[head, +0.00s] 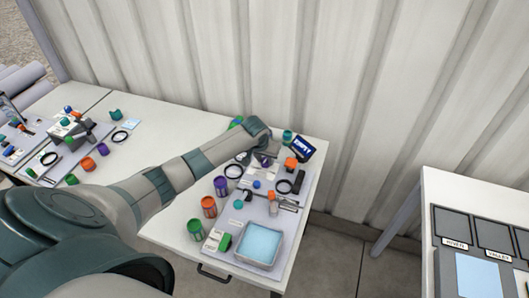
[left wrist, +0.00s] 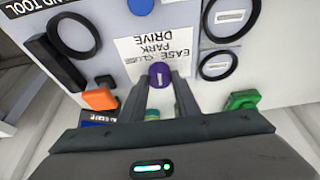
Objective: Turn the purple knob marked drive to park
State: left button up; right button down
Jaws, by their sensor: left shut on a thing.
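The purple knob (left wrist: 160,73) sits between my left gripper's fingertips in the left wrist view. A short pale mark on its face looks roughly upright there. Above it is a white label (left wrist: 152,48) that reads upside down, with the words DRIVE, PARK and EASE CLOSE. My left gripper (left wrist: 161,86) is shut on the purple knob, one finger on each side. In the head view my left arm reaches over the table and the gripper (head: 264,154) largely hides the knob. My right gripper is not in view.
An orange block (left wrist: 100,99), a green part (left wrist: 241,99) and black rings (left wrist: 74,35) lie close around the gripper. A corrugated wall (head: 230,60) rises behind. Another table (head: 440,190) stands at right.

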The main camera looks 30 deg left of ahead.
pick_arm(q)
jog(key=shift+w+r+n+p, duration=0.1)
jog(key=shift+n+p, duration=0.2)
jog(key=shift+n, duration=0.1)
jog(key=o, duration=1)
jog(key=shift+o, duration=0.2)
jog(key=b+v, duration=0.3)
jog(key=v, duration=1.4)
jog(key=shift+d+b, duration=0.35)
jog(key=shift+b, duration=0.05)
jog(key=shift+r, duration=0.1)
jog(key=shift+s, duration=0.25)
